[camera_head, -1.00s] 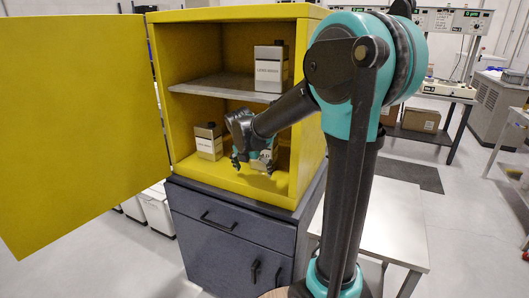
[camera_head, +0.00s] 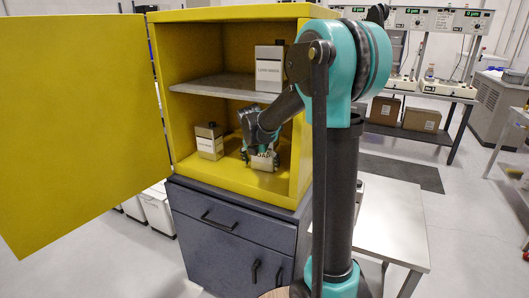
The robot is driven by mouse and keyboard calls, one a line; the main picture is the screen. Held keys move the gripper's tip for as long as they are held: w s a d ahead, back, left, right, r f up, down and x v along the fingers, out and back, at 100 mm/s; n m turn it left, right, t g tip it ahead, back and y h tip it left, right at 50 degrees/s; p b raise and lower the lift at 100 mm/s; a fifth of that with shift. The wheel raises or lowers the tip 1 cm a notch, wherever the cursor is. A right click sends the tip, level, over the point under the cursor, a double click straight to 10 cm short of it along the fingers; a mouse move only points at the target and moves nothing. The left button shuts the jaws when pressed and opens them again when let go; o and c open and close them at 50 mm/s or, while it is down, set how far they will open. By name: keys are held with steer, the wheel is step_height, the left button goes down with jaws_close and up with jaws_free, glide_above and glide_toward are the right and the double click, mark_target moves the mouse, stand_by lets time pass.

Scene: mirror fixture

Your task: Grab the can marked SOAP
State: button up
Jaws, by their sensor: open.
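The can marked SOAP (camera_head: 263,162) stands on the yellow floor of the open cabinet, toward its right side. Its label is partly covered, with the letters "OAP" showing. My gripper (camera_head: 260,150) is inside the lower compartment, right at the can's upper part, with fingers in front of and beside it. The fingers are open; whether they touch the can cannot be told. The can's top is hidden behind my gripper.
Another labelled can (camera_head: 209,141) stands at left in the lower compartment. A larger labelled can (camera_head: 270,68) stands on the grey shelf (camera_head: 215,87) above. The yellow door (camera_head: 80,120) is swung wide open to the left. The cabinet's right wall (camera_head: 307,110) is close to my arm.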

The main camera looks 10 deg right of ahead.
steer(key=shift+f, duration=0.25)
stand_by(0.3)
steer(key=c, duration=1.7)
steer(key=shift+r, duration=0.1)
